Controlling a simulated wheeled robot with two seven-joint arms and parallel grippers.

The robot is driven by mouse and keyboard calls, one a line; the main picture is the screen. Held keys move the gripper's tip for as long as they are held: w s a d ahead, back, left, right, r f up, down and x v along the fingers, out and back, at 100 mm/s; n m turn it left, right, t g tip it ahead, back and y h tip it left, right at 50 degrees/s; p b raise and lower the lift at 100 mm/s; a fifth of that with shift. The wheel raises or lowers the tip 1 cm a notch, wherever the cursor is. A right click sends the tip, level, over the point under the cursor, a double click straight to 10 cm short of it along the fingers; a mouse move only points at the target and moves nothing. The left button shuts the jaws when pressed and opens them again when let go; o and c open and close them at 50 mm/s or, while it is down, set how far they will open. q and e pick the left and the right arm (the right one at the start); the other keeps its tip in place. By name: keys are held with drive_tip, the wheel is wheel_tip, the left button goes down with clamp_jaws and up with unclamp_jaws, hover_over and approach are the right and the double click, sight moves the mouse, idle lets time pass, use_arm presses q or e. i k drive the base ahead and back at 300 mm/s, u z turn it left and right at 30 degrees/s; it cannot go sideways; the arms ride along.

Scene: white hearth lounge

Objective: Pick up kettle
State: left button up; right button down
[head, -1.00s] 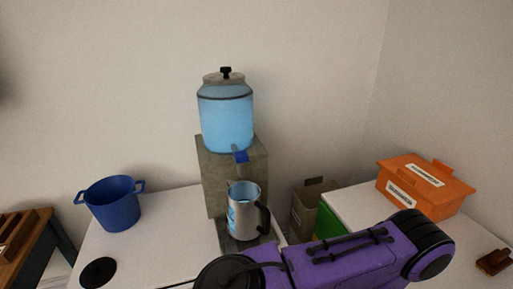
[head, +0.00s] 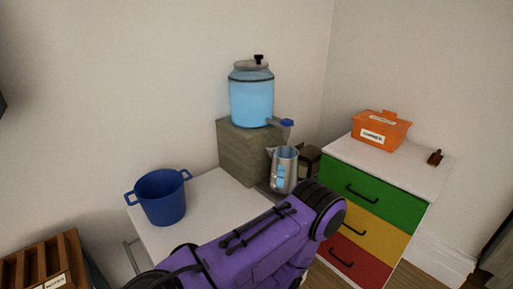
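The kettle (head: 284,172) is a silver, open-topped jug with a blue water marking on its side. It stands upright below the tap of the blue water dispenser (head: 251,100), in front of the grey stone block (head: 240,150) that bears the dispenser. My purple arm crosses the lower middle of the head view, and its dark rounded joint is just in front of the kettle's base in the picture.
A blue pot (head: 161,198) stands on the white table (head: 212,190) at left. A white-topped drawer unit (head: 372,195) with green, yellow and red drawers stands at right, bearing an orange box (head: 380,131) and a small brown object (head: 435,158). A wooden rack (head: 45,265) is at lower left.

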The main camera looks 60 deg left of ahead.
sight(284, 176)
drive_tip(key=k, duration=0.35)
drive_tip(key=u, duration=0.8)
